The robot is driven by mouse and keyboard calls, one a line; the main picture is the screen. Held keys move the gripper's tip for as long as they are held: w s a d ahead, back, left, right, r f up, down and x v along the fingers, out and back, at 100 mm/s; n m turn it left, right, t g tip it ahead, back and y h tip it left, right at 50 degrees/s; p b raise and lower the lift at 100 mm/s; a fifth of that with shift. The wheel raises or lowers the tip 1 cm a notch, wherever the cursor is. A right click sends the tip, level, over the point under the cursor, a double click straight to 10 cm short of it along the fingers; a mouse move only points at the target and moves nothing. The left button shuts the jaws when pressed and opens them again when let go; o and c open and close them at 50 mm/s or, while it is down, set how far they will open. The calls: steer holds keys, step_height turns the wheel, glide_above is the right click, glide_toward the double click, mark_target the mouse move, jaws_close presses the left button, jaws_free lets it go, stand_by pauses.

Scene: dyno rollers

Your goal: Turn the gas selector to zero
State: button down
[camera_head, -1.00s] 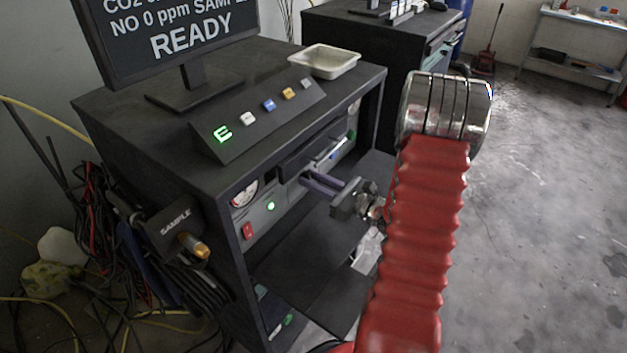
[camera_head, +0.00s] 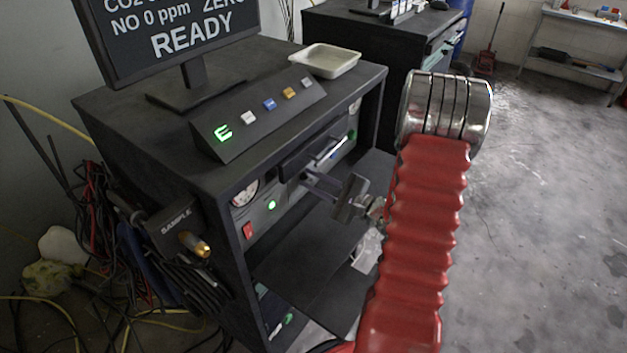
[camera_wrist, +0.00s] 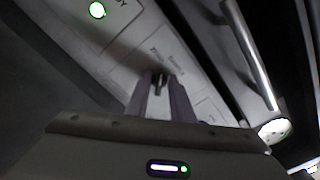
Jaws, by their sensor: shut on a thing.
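The gas selector (camera_wrist: 158,86) is a small knob on the pale front panel in the wrist view. My gripper (camera_wrist: 160,78) is shut on it, one finger on each side, and the fingers cover much of the knob. In the head view my gripper (camera_head: 307,179) reaches the panel inside the cabinet, and the selector cannot be made out there. The gripper body is tilted. The monitor (camera_head: 180,30) above reads NO 0 ppm, ZERO and READY.
The black cabinet (camera_head: 225,215) surrounds the panel, with a shelf below. A button box (camera_head: 262,120) and a white tray (camera_head: 325,60) stand on top. A sample holder (camera_head: 180,228) and loose cables are at the left. Open floor (camera_head: 540,220) lies at the right.

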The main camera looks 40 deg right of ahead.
steer(key=shift+f+n, duration=0.1)
steer(key=shift+n, duration=0.5)
steer(key=c, duration=1.8)
jaws_free()
steer(key=shift+c, duration=0.2)
steer(key=shift+s, duration=0.1)
steer(key=v, duration=1.3)
steer(key=shift+s+d, duration=0.15)
steer(key=shift+s, duration=0.2)
